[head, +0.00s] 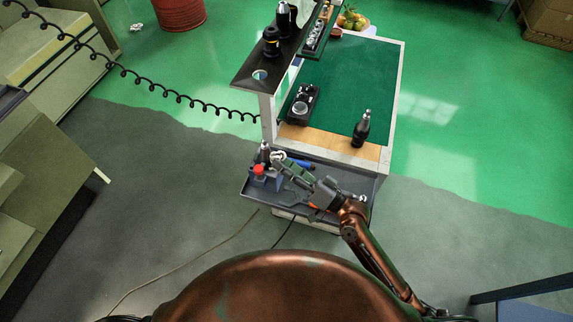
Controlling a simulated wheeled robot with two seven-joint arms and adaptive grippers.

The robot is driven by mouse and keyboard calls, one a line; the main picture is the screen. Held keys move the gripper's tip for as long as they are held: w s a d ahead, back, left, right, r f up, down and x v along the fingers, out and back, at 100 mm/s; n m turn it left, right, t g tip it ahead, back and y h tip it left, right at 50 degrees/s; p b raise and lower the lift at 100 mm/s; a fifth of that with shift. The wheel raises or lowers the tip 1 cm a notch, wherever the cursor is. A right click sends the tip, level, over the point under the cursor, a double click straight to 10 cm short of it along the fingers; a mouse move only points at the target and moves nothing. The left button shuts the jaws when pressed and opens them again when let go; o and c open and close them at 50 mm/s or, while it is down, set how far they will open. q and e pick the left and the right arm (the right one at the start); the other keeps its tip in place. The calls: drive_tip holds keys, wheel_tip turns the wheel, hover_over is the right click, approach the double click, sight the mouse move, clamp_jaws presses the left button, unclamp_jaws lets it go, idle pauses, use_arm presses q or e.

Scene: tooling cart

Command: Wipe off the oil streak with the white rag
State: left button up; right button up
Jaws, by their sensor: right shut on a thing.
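My right gripper (285,165) is over the grey lower tray (254,191) at the cart's near end, its arm coming in from the lower right. It is shut on a small white bundle that looks like the white rag (277,156), at its fingertips. Whether the rag touches the tray or anything under it I cannot tell. The gripper and forearm hide part of the tray. I cannot make out the oil streak in this view. My left gripper is out of view.
A red-capped item (258,170) stands close left of the gripper, with a blue-handled tool (303,163) behind it. A black bottle (361,130) and a black case (300,104) stand on the cart top. The green mat (350,80) is mostly clear. A coiled black cable (180,97) hangs at left.

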drive_tip(key=shift+w+a, duration=0.2)
drive_tip(key=shift+a, duration=0.25)
drive_tip(key=shift+w+d+f+b, duration=0.1)
drive_tip(key=shift+w+d+b, duration=0.2)
drive_tip(key=shift+w, duration=0.3)
drive_tip(key=shift+w+d+f+b, duration=0.1)
drive_tip(key=shift+w+d+b, duration=0.15)
drive_tip(key=shift+w, duration=0.35)
drive_tip(key=shift+s+a+r+p, duration=0.1)
drive_tip(key=shift+a+r+p, duration=0.15)
drive_tip(key=shift+p, duration=0.1)
drive_tip(key=shift+s+a+p, duration=0.2)
drive_tip(key=shift+s+p, duration=0.05)
drive_tip(key=shift+s, duration=0.25)
drive_tip(key=shift+s+a+p, duration=0.2)
drive_tip(key=shift+s, duration=0.3)
drive_tip(key=shift+s+a+f, duration=0.15)
